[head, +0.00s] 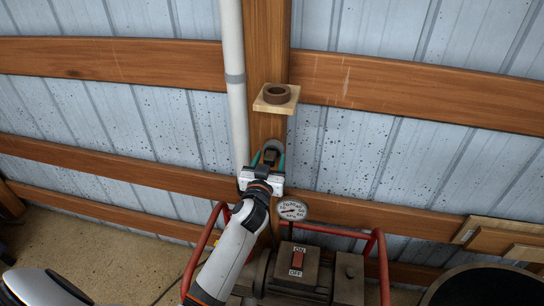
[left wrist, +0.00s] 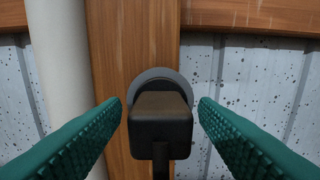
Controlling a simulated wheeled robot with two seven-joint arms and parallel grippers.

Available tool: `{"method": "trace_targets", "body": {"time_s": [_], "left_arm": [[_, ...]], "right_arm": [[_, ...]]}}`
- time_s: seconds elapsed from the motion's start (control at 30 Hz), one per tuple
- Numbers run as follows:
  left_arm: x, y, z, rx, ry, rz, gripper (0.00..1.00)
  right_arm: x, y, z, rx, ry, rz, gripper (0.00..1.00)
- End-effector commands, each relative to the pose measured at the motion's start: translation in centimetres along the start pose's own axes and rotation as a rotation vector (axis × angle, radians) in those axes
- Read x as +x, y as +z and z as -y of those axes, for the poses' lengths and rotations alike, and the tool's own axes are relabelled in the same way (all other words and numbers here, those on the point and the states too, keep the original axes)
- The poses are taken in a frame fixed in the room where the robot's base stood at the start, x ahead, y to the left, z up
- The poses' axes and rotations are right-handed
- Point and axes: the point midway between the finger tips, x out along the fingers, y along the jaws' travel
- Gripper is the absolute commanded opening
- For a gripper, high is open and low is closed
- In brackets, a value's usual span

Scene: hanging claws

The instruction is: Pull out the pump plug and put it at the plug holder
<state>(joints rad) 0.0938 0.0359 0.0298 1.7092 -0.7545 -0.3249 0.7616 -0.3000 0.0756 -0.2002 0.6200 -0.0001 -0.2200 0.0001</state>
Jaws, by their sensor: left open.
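The black pump plug (left wrist: 160,123) sits in a round grey outlet (left wrist: 160,76) on the wooden post, with its cord hanging down. In the head view the outlet and plug (head: 272,147) show just beyond my left gripper (head: 268,160). The left gripper's green fingers (left wrist: 160,115) are open, one on each side of the plug, with gaps on both sides. The plug holder (head: 277,94), a brown ring on a small wooden shelf, is on the post above the outlet, and its ring looks empty. My right gripper is not in view.
A white pipe (head: 234,80) runs down the wall just left of the post. Below stands the pump (head: 300,275) with a red frame, a gauge (head: 291,209) and an ON/OFF switch. Horizontal wooden beams (head: 420,92) cross the metal wall. The space in front of the post between outlet and shelf looks clear.

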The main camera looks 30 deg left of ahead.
Motion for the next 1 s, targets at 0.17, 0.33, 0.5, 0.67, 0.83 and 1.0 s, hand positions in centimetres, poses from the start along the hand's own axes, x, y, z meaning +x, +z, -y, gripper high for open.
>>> {"method": "trace_targets", "body": {"time_s": [0.17, 0.33, 0.5, 0.67, 0.83, 1.0], "left_arm": [[-0.02, 0.00, 0.01, 0.000, 0.000, 0.000, 0.40], [-0.03, 0.00, 0.01, 0.000, 0.000, 0.000, 0.12], [-0.04, 0.02, 0.02, 0.000, 0.000, 0.000, 0.00], [-0.12, 0.01, 0.02, 0.000, 0.000, 0.000, 0.00], [-0.44, -0.02, 0.04, 0.000, -0.001, -0.001, 0.00], [-0.78, -0.07, 0.06, -0.001, 0.000, -0.002, 0.00]], "right_arm": [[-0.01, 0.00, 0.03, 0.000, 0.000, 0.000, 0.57], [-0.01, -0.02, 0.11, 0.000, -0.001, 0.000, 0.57], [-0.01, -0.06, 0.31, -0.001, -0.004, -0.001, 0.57], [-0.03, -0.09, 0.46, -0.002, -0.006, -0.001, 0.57], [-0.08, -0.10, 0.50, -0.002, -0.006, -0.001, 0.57], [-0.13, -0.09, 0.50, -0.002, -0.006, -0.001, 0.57]]}}
